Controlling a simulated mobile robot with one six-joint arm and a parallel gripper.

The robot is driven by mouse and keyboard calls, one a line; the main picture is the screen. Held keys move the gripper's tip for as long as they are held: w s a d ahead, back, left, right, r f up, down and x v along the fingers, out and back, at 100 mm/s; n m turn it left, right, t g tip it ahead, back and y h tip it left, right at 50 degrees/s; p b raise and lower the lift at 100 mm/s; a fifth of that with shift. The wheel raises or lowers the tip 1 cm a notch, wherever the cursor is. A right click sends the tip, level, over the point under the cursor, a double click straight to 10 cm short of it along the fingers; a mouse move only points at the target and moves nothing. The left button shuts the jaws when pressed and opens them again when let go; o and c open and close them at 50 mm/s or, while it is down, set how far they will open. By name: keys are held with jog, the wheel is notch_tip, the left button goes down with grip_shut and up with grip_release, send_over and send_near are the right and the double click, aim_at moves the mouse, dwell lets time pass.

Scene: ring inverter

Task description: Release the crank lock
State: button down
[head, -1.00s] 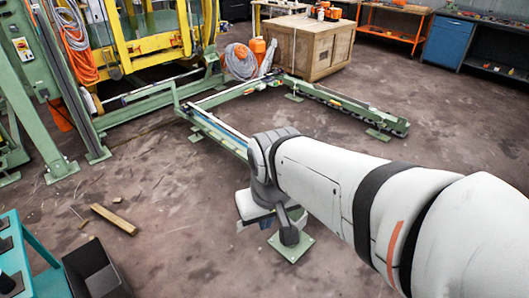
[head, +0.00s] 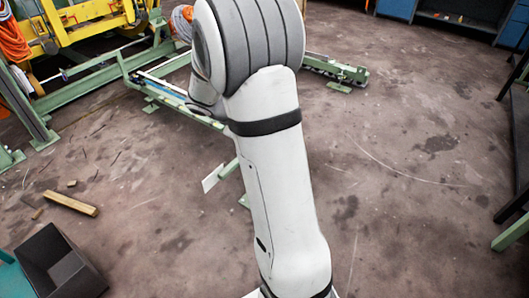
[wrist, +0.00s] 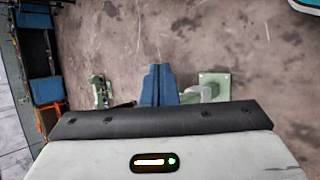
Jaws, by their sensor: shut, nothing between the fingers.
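In the wrist view, my gripper (wrist: 158,68) shows two blue fingers pressed side by side with no gap. Nothing is held between them. A pale green frame foot with a square plate (wrist: 214,79) lies on the floor just right of the fingers. Green framework (wrist: 100,90) also shows to their left. I cannot pick out the crank or its lock in either view. In the head view, my arm hides my gripper and much of the green floor rail (head: 190,113).
A wooden block (head: 70,203) lies on the floor at left, with a dark open bin (head: 58,266) below it. A yellow frame (head: 95,14) stands at the upper left. Dark shelving (head: 519,110) lines the right edge. The floor right of my arm is clear.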

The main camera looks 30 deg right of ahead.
jog(key=w+d+f+n+t+h+b, duration=0.2)
jog(key=w+f, duration=0.4)
jog(key=f, duration=0.9)
jog(key=w+d+f+n+t+h+b, duration=0.3)
jog(key=w+d+f+b, duration=0.3)
jog(key=f, duration=0.9)
jog(key=w+d+f+n+t+h+b, duration=0.2)
jog(key=w+d+f+n+t+b, duration=0.1)
jog(key=f, duration=1.2)
jog(key=w+d+n+b, duration=0.1)
jog(key=w+n+b, duration=0.1)
jog(key=w+b, duration=0.1)
jog(key=shift+w+d+f+t+h, duration=0.15)
jog(key=shift+w+d+t+h, duration=0.2)
jog(key=shift+w, duration=0.45)
jog(key=shift+d, duration=0.1)
jog(key=d+r+b, duration=0.2)
jog(key=d+b, duration=0.1)
jog(key=d, duration=0.6)
jog(key=shift+w+r+b, duration=0.3)
jog(key=shift+r+b, duration=0.05)
jog(key=shift+a, duration=0.15)
